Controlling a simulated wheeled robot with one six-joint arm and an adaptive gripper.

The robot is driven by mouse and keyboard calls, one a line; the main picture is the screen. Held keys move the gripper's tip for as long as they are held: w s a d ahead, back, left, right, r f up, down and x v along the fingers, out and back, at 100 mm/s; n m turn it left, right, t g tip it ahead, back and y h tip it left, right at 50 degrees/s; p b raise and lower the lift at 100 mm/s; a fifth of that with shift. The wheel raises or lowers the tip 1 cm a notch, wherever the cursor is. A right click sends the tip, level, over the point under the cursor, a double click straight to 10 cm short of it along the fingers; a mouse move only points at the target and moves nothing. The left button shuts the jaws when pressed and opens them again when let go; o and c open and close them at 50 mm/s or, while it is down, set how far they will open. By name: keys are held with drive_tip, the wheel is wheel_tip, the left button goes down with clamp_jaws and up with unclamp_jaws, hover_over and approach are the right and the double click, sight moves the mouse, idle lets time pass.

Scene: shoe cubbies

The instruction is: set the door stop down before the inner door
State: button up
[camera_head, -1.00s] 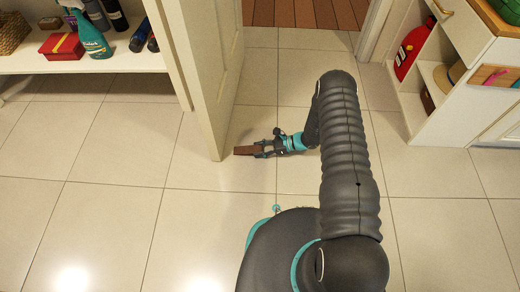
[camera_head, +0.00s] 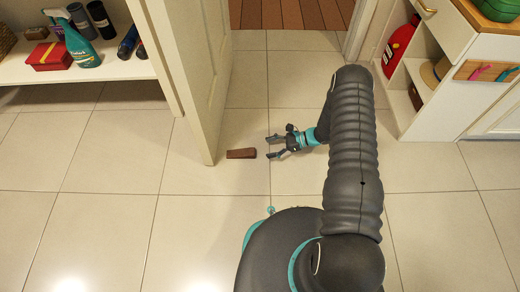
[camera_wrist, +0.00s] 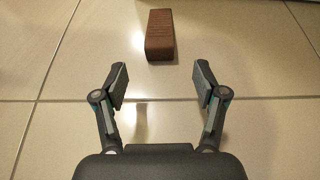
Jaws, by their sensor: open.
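The door stop (camera_head: 241,153) is a brown wedge lying on the tiled floor, just right of the bottom edge of the inner door (camera_head: 193,75). The white door stands open. My gripper (camera_head: 270,147) is open and empty, low over the floor to the right of the door stop, with a gap between them. In the wrist view the door stop (camera_wrist: 159,36) lies ahead of my open fingers (camera_wrist: 160,88), roughly centred and clear of both.
A low shelf with a red box (camera_head: 51,56), a spray bottle (camera_head: 73,40) and dark bottles stands at the left. A cubby unit (camera_head: 425,110) with a red bottle (camera_head: 401,46) stands at the right. The tiles between are clear.

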drive_tip(key=shift+v, duration=1.75)
drive_tip(key=s+r+n+h, duration=0.1)
drive_tip(key=r+n+h, duration=0.15)
drive_tip(key=r, duration=0.85)
drive_tip(key=s+r+n+g+h, duration=0.15)
drive_tip(key=r+n, duration=0.25)
drive_tip(key=r, duration=0.7)
drive_tip(key=s+r+n+h, duration=0.1)
drive_tip(key=r+n+h, duration=0.15)
drive_tip(key=r, duration=0.85)
drive_tip(key=s+d+r+n+t+h, duration=0.2)
drive_tip(key=s+r+n+t+h, duration=0.1)
drive_tip(key=s+r, duration=0.7)
drive_tip(key=s+d+r+n+t+h, duration=0.3)
drive_tip(key=s+r+n, duration=0.3)
drive_tip(key=s, duration=0.8)
wheel_tip(320, 180, up, 4)
drive_tip(key=shift+s+d+f+t+h, duration=0.1)
drive_tip(key=shift+s+d+t+h, duration=0.2)
drive_tip(key=shift+t+h, duration=0.25)
